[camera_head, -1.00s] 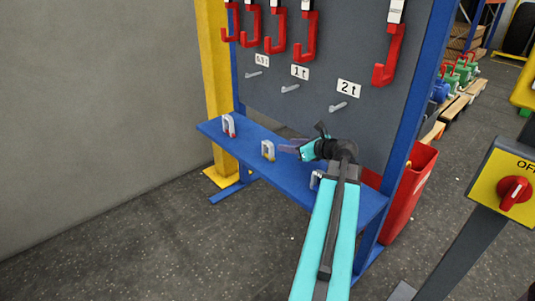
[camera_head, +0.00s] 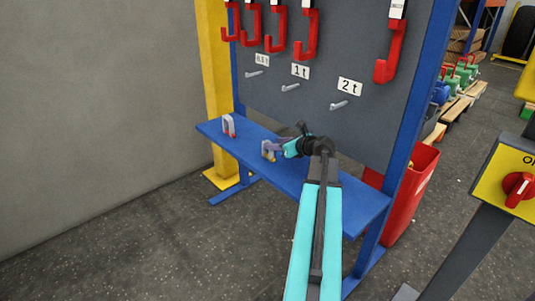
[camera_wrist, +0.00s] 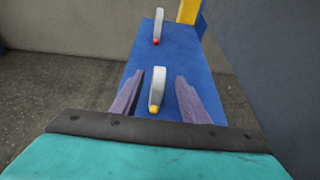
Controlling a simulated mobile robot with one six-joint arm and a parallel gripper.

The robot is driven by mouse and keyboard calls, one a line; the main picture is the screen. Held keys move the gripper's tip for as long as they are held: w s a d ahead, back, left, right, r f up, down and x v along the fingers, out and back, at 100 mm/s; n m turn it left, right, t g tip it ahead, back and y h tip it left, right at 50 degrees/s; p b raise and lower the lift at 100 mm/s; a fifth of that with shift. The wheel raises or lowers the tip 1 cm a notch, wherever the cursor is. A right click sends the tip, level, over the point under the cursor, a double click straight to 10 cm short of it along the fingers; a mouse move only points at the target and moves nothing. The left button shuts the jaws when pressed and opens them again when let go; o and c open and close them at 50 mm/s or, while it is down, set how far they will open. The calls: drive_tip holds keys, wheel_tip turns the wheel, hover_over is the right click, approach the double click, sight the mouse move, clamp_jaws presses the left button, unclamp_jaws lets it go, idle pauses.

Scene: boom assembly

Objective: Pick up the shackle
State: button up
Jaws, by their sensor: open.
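A grey shackle with a yellow pin end (camera_wrist: 157,88) stands upright on the blue shelf (camera_wrist: 146,52), between the two fingers of my gripper (camera_wrist: 155,97) in the wrist view. My gripper is open, with a gap to the finger on each side. In the head view my gripper (camera_head: 276,149) is beside this middle shackle (camera_head: 267,150) and partly covers it. A second shackle with a red pin end (camera_head: 229,126) stands farther left on the shelf; it also shows farther ahead in the wrist view (camera_wrist: 158,27). A third shackle is hidden behind my arm.
A grey board (camera_head: 330,70) with red hooks (camera_head: 390,52) and small pegs labelled 1t and 2t rises behind the shelf. A yellow post (camera_head: 214,80) stands at the left. A red bin (camera_head: 408,195) is at the right, and a yellow switch box (camera_head: 507,180) stands nearer.

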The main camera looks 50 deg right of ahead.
sight(268, 141)
drive_tip(key=shift+w, duration=0.1)
drive_tip(key=b+x, duration=0.1)
drive_tip(key=x, duration=0.1)
drive_tip(key=b+x, duration=0.1)
drive_tip(key=x, duration=0.1)
drive_tip(key=shift+f, duration=0.3)
drive_tip(key=shift+w, duration=0.4)
clamp_jaws()
idle(0.3)
